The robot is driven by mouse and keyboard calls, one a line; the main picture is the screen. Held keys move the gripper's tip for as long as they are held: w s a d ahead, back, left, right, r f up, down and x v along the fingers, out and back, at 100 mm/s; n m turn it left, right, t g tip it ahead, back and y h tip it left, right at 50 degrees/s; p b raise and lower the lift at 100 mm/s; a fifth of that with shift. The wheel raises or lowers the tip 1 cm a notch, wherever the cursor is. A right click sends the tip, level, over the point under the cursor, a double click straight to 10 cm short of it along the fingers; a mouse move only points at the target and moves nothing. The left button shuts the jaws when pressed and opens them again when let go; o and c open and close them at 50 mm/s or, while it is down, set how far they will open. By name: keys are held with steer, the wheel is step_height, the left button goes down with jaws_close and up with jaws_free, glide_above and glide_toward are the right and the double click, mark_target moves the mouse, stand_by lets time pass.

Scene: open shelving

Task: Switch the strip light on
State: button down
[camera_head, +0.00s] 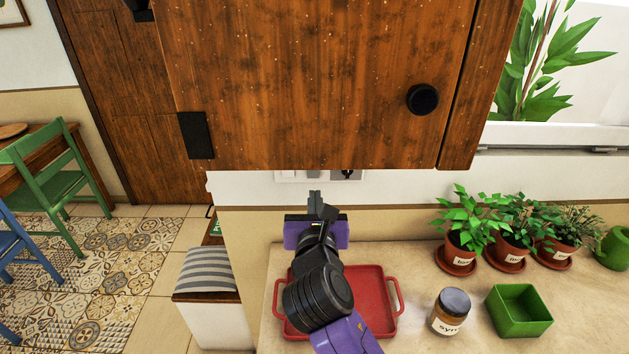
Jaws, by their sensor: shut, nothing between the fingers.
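A white wall plate (290,176) shows just under the lower edge of the wooden cabinet, partly hidden by it. It looks like a switch plate, with a dark socket (347,174) at its right end. The strip light itself is not in view; the underside of the cabinet is hidden. My gripper (315,197) is shut and empty, raised over the counter with its fingers pointing toward the wall. In the picture its tips are a little below the plate; I cannot tell whether they touch anything.
The wooden cabinet (310,80) overhangs the counter (420,280). A red tray (385,300) lies below my arm. To its right are a labelled jar (450,310), a green square pot (518,311) and several potted herbs (466,235). A striped cushion (206,272) is at left.

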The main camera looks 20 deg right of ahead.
mark_target(314, 176)
steer(key=x, duration=0.7)
steer(key=shift+w+d+p, duration=0.1)
steer(key=shift+w+p, duration=0.2)
steer(key=shift+p, duration=0.1)
steer(key=shift+f, duration=0.2)
steer(key=shift+w+f+b, duration=0.1)
steer(key=shift+w+b, duration=0.05)
steer(key=shift+b, duration=0.4)
steer(key=shift+d, duration=0.1)
